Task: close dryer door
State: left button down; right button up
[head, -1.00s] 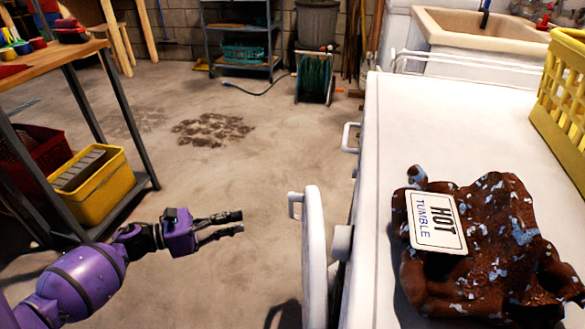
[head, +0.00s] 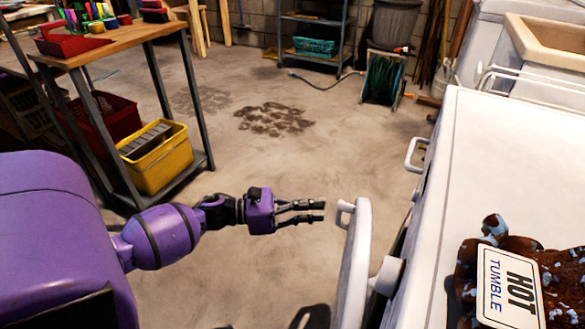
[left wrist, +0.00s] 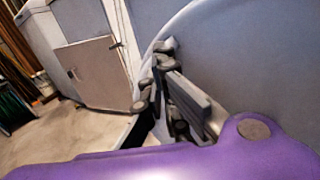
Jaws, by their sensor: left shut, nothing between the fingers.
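The white dryer door (head: 355,268) stands open, seen nearly edge-on in the head view, with a small handle (head: 343,210) on its near-left edge. It swings out from the left side of the white dryer (head: 505,150). My left gripper (head: 322,211) is shut and empty, just left of the handle with a narrow gap in the picture. In the left wrist view, its dark fingers (left wrist: 165,85) are in front of a large, curved pale surface (left wrist: 250,65), apparently the door. Whether they touch it I cannot tell. My right gripper is not in view.
A brown speckled heap (head: 545,270) with a "HOT TUMBLE" card (head: 507,287) lies on the dryer top. A workbench (head: 112,45) with a yellow bin (head: 158,163) stands left. The concrete floor between is open. A hose reel (head: 383,80) stands at the back.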

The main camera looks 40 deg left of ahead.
aim_at(341, 208)
pick_arm(q)
jog(key=shift+x, duration=1.05)
jog(key=shift+m+g+h, duration=0.6)
jog(key=shift+g+h, duration=0.1)
jog(key=b+x, duration=0.2)
jog(key=x, duration=0.2)
jog(key=shift+w+d+f+b, duration=0.2)
jog(key=shift+f+b, duration=0.1)
jog(key=shift+b, duration=0.1)
jog(key=x, duration=0.6)
jog(key=shift+s+d+r, duration=0.25)
jog(key=shift+s, duration=0.1)
jog(key=shift+d, duration=0.1)
